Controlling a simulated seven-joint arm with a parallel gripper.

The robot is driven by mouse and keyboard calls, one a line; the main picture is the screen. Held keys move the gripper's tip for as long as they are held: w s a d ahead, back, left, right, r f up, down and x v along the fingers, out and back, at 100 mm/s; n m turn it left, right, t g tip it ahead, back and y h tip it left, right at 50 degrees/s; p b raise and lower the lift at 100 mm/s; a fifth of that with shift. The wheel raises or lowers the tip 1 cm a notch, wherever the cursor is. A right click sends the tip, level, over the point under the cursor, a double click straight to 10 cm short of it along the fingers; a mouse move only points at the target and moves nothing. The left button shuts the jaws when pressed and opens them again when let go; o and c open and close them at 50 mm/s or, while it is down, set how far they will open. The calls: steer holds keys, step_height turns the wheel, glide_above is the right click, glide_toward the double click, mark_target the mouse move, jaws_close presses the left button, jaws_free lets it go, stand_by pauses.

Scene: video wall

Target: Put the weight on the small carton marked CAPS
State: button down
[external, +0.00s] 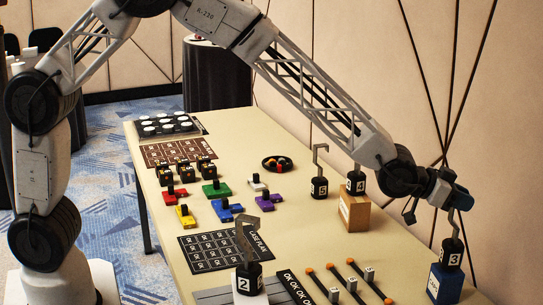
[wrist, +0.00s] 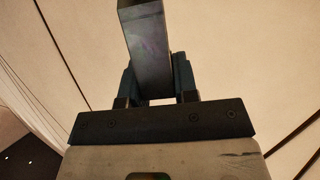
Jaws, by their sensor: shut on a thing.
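My gripper (external: 460,202) is at the right end of the table, shut on the metal hook of a black weight marked 3 (external: 452,254). In the wrist view the grey hook bar (wrist: 147,50) stands between my fingers (wrist: 158,88). The weight hangs upright at the top of a small blue carton (external: 446,285). I cannot tell whether its base touches the carton.
Other hooked weights stand nearby: 5 (external: 319,188) on the table, 4 (external: 356,183) on a tan carton (external: 354,214), and 2 (external: 248,279) on a white block. Orange-tipped sticks (external: 345,281) lie left of the blue carton. The patterned wall is close behind.

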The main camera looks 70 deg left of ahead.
steer(key=shift+f, duration=0.45)
steer(key=c, duration=0.9)
jaws_free()
steer(key=shift+f, duration=0.1)
steer(key=shift+v, duration=6.05)
steer(key=shift+a, duration=0.1)
